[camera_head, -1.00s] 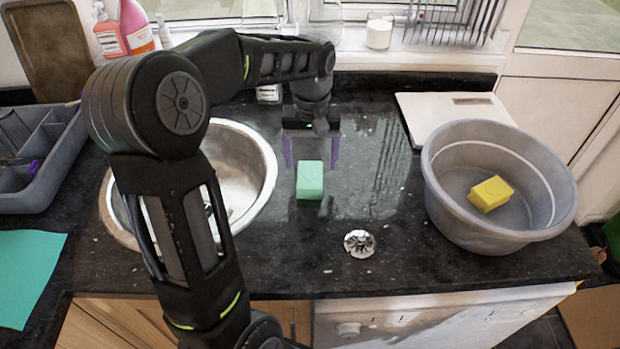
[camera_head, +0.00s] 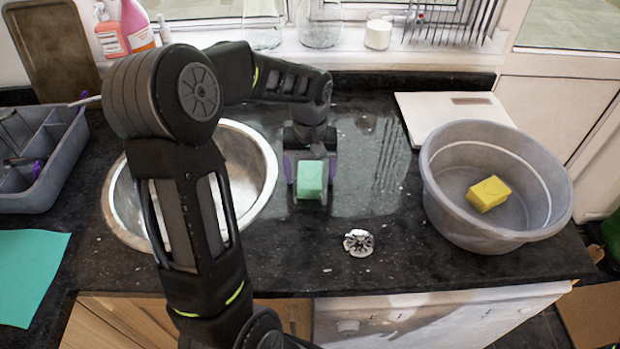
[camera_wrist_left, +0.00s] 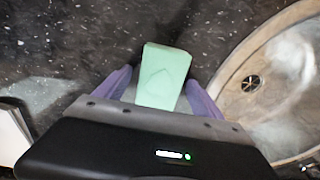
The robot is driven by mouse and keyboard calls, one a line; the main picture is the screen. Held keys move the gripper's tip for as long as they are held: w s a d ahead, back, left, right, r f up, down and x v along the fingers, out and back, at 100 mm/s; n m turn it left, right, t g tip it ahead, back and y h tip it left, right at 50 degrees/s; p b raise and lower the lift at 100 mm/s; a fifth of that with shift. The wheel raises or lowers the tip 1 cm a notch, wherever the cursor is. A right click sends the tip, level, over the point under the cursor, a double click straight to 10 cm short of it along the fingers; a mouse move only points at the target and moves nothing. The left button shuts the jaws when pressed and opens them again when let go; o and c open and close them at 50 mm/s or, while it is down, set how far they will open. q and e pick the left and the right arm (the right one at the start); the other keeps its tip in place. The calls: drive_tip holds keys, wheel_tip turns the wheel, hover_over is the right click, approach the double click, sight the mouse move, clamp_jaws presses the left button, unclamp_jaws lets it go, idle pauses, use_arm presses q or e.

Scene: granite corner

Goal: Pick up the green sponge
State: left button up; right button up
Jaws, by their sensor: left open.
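The green sponge (camera_head: 310,180) is a small pale green block on the dark granite counter, right of the sink. My left gripper (camera_head: 310,176) is lowered around it, open, with one purple finger on each side of the sponge. In the left wrist view the sponge (camera_wrist_left: 163,76) shows between the two finger pads of the left gripper (camera_wrist_left: 161,90), with a gap visible on each side. Its far end reaches past the fingertips. My right gripper is in neither view.
The round metal sink (camera_head: 262,190) lies close on the left. A metal strainer (camera_head: 358,243) lies in front. A grey basin (camera_head: 440,205) with a yellow sponge (camera_head: 489,194) stands at the right. A white scale (camera_head: 425,112) sits behind it. Counter between sponge and basin is clear.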

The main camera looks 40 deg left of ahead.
sight(310, 173)
use_arm(q)
drive_tip(key=c, duration=1.4)
drive_tip(key=shift+c, duration=0.2)
wheel_tip(310, 173, up, 10)
drive_tip(key=shift+r+b, duration=0.1)
drive_tip(key=shift+b, duration=0.6)
